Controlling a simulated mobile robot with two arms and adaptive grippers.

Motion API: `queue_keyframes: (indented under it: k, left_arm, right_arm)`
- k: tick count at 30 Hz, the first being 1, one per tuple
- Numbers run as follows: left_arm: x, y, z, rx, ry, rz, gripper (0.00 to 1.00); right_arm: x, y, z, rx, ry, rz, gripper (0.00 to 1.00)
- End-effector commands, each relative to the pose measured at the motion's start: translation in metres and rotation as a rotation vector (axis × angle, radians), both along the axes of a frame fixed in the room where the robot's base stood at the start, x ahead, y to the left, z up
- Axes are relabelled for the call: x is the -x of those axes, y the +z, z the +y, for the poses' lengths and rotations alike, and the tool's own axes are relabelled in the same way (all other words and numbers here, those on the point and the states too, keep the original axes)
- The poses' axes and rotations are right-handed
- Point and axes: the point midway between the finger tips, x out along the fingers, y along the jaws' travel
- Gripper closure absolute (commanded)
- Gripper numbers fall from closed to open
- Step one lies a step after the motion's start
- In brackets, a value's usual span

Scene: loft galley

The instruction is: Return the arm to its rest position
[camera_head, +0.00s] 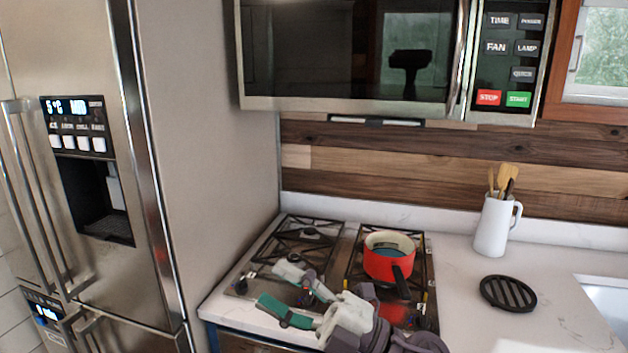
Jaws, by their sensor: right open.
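My right gripper (275,285) is at the bottom centre of the head view, over the front of the cooktop. Its two fingers are spread apart, point to the left, and have nothing between them. My right arm comes in from the bottom, with the wrist close to the front of the red pot (388,264). The pot stands upright on the right side of the cooktop, its dark handle toward the front. I cannot tell whether the wrist touches the handle. My left gripper is not in view.
The cooktop (262,270) lies beside a tall steel fridge (215,150) on the left. A microwave (345,50) hangs above. A white jug (493,225) with utensils and a black round trivet (508,293) stand on the counter at right, near the sink (606,297).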

Motion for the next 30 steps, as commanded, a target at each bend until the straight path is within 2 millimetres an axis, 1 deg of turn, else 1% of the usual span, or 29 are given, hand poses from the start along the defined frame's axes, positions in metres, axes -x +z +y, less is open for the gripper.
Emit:
queue_keyframes:
  k: [1,2,3,5,6,8,9,11,12,14,15,17,18,21,24,27,30]
  left_arm:
    - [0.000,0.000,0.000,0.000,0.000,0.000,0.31]
    - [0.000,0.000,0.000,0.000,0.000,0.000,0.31]
    - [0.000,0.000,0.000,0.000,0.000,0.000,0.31]
    - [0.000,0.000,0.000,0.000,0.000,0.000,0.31]
    - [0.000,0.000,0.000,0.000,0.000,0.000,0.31]
    - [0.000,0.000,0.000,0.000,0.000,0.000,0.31]
    - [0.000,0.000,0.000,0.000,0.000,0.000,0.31]
    - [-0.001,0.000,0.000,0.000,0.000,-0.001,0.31]
    - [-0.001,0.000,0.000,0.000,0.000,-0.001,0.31]
    - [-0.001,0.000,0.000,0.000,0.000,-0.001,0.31]
    - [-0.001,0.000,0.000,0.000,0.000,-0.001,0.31]
    - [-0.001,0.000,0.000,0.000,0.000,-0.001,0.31]
    - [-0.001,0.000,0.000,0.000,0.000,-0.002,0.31]
    - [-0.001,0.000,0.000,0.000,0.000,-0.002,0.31]
    - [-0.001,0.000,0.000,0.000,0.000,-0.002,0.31]
    - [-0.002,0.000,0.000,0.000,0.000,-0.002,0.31]
    - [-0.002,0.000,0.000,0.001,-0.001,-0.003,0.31]
  right_arm:
    - [-0.010,0.001,-0.019,-0.135,-0.096,0.108,0.47]
    - [-0.019,0.000,-0.034,-0.209,-0.166,0.175,0.47]
    - [-0.030,-0.007,-0.055,-0.296,-0.259,0.270,0.47]
    - [-0.044,-0.028,-0.089,-0.405,-0.406,0.429,0.47]
    - [-0.050,-0.049,-0.112,-0.460,-0.505,0.540,0.47]
    - [-0.053,-0.084,-0.142,-0.515,-0.639,0.699,0.47]
    - [-0.050,-0.109,-0.160,-0.540,-0.720,0.803,0.47]
    - [-0.040,-0.149,-0.183,-0.555,-0.834,0.958,0.47]
    - [-0.030,-0.174,-0.196,-0.557,-0.903,1.060,0.47]
    - [-0.010,-0.212,-0.212,-0.546,-1.000,1.212,0.47]
    - [0.006,-0.235,-0.221,-0.530,-1.057,1.307,0.47]
    - [0.031,-0.265,-0.231,-0.500,-1.129,1.440,0.47]
    - [0.048,-0.281,-0.235,-0.479,-1.166,1.518,0.47]
    - [0.086,-0.312,-0.243,-0.420,-1.238,1.679,0.47]
    - [0.120,-0.332,-0.247,-0.363,-1.285,1.809,0.47]
    - [0.152,-0.347,-0.249,-0.305,-1.321,1.923,0.47]
    - [0.182,-0.358,-0.250,-0.246,-1.347,2.027,0.47]
